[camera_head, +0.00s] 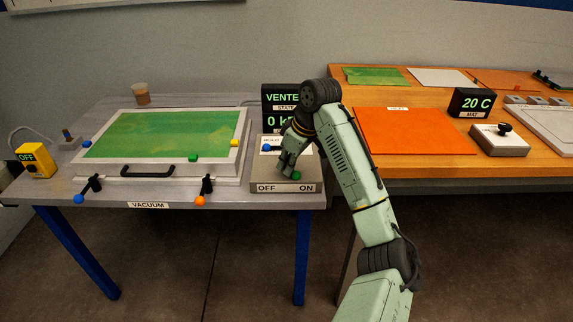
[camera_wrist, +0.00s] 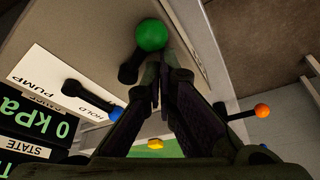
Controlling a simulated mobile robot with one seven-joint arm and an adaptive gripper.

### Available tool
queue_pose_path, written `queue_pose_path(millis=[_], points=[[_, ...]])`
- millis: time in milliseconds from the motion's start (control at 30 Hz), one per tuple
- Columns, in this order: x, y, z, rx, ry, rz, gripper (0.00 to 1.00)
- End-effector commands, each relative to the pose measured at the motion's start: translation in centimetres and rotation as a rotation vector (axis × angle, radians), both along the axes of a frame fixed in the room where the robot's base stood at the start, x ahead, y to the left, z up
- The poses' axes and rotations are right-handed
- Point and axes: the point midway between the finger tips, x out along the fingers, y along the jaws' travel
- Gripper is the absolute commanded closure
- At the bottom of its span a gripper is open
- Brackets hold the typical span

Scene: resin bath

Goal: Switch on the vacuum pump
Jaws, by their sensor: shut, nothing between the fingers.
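The grey pump box (camera_head: 286,188) stands at the right end of the left bench, with OFF at its front left and ON at its front right. Its lever has a green ball knob (camera_head: 296,176), seen nearer the ON side; the knob also shows large in the wrist view (camera_wrist: 151,35). My gripper (camera_head: 287,171) is shut and empty, low over the box beside the green knob. In the wrist view the fingertips (camera_wrist: 156,68) are close to the knob and its dark stem; I cannot tell whether they touch. The black display (camera_wrist: 60,125) reads 0 kPa; its state line begins "VENTE", partly hidden.
A blue-knobbed lever (camera_head: 267,147) by a HOLD label sits behind on the box. The vacuum chamber (camera_head: 240,120) with a green panel stands left. A yellow OFF box (camera_head: 36,160) is at far left. An orange mat (camera_head: 415,131) lies on the right-hand bench.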

Motion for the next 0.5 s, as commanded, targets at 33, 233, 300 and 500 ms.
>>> queue_pose_path(millis=[33,233,300,500], points=[[0.0,0.0,0.0,-0.001,0.001,-0.001,1.00],[0.0,0.0,0.0,0.000,0.000,-0.001,1.00],[0.0,0.1,0.0,0.000,0.000,0.000,1.00],[0.4,2.0,0.8,0.002,0.001,0.001,1.00]])
